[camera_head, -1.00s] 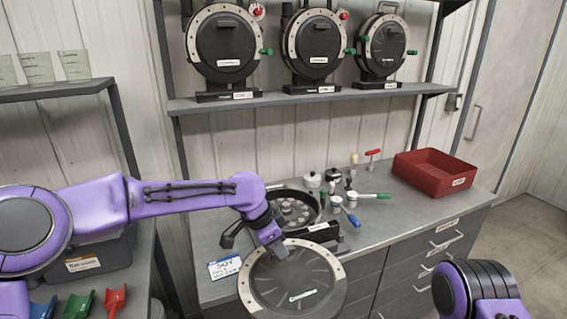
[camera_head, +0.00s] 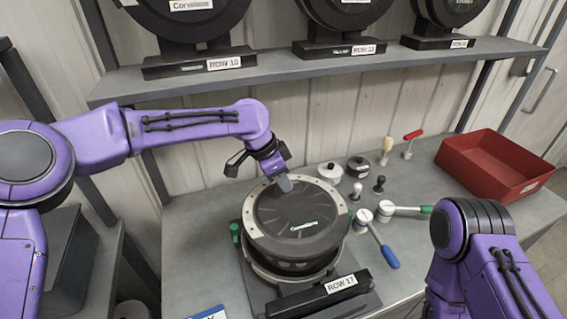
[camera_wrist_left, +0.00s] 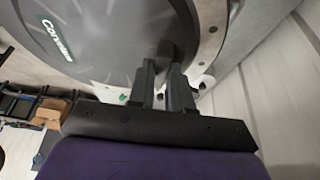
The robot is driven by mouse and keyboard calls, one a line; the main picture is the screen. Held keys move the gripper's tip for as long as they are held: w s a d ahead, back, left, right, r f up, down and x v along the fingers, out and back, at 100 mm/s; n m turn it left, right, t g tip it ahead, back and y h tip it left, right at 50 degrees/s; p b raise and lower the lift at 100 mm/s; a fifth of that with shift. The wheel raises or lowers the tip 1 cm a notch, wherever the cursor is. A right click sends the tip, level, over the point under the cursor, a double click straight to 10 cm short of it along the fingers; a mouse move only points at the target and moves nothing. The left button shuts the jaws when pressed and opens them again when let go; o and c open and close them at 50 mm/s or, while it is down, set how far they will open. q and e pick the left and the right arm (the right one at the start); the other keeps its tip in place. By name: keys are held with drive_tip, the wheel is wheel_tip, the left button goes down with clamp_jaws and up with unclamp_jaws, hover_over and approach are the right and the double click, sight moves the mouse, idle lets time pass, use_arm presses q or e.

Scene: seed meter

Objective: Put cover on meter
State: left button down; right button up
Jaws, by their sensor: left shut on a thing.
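The meter cover (camera_head: 300,212) is a round dark disc with a light metal rim and a green-white label. It lies over the meter (camera_head: 290,272), nearly level, above the dark body marked ROW 17. A dark gap shows between them at the front, and I cannot tell whether they touch. My left gripper (camera_head: 284,183) is shut on the cover at its far edge. In the left wrist view the two fingers (camera_wrist_left: 166,88) pinch a part of the cover (camera_wrist_left: 100,40) near its rim. My right arm shows at the lower right, but its gripper is out of view.
A red tray (camera_head: 492,170) stands at the right of the bench. Pots, a blue-handled tool (camera_head: 384,250), a green-handled tool (camera_head: 405,209) and small stamps lie right of the meter. A shelf (camera_head: 330,66) with several meters runs above the bench.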

sight(282, 191)
use_arm(q)
drive_tip(key=shift+s+d+f+b, duration=0.1)
drive_tip(key=shift+s+f+b, duration=0.05)
drive_tip(key=shift+s+b, duration=0.35)
drive_tip(key=shift+f+b, duration=0.3)
drive_tip(key=shift+b, duration=0.15)
drive_tip(key=f, duration=0.1)
drive_tip(key=w+f+b, duration=0.1)
drive_tip(key=shift+w+f, duration=0.1)
drive_tip(key=shift+f, duration=0.55)
drive_tip(key=shift+s, duration=0.3)
use_arm(e)
drive_tip(key=f, duration=0.1)
drive_tip(key=s+f, duration=0.1)
drive_tip(key=f, duration=0.1)
drive_tip(key=shift+f, duration=0.1)
use_arm(q)
drive_tip(key=shift+w+f, duration=0.1)
drive_tip(key=shift+w, duration=0.05)
